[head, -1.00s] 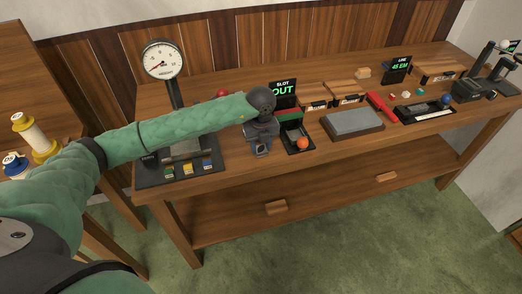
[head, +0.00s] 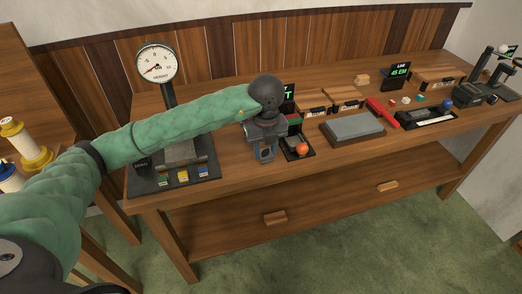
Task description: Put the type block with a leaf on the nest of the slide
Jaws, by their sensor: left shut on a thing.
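My left gripper (head: 265,153) points down in front of the small black slide unit with an orange knob (head: 302,149), close to its left side. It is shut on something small. The jaws and their dark surroundings hide what it is, so no leaf mark can be made out. The slide's nest is not clear to see; my gripper and wrist cover the unit's left part and most of its lit sign (head: 289,93). My right gripper is not in view.
A dial gauge (head: 157,63) stands at left on a dark base with several coloured tabs (head: 183,177). A grey stone (head: 351,127), a red bar (head: 382,112) and a black tray with a blue knob (head: 446,103) lie to the right. The bench's front edge is close below.

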